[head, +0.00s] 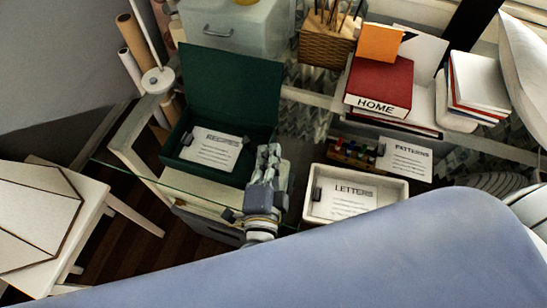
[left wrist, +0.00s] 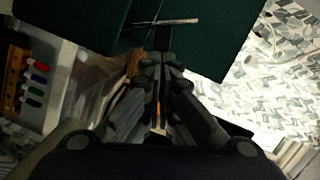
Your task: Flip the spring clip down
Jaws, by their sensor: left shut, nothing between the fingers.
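A dark green box (head: 226,95) stands open, its lid up, with a RECIPES card (head: 212,147) inside and a small dark clip (head: 187,139) at the card's left. A white LETTERS tray (head: 311,214) has a similar grey clip (head: 317,190) at its left side. My left gripper (head: 270,150) is shut and empty, at the right front of the green box. In the left wrist view its fingertips (left wrist: 158,64) are just short of a dark clip-like piece (left wrist: 163,38) with a thin pale edge against dark green; contact is unclear. My right gripper is not in view.
A red HOME box (head: 379,84) and wicker basket (head: 327,43) stand farther back. A glass edge (head: 150,176) runs beside the green box. A blue surface (head: 330,262) fills the foreground.

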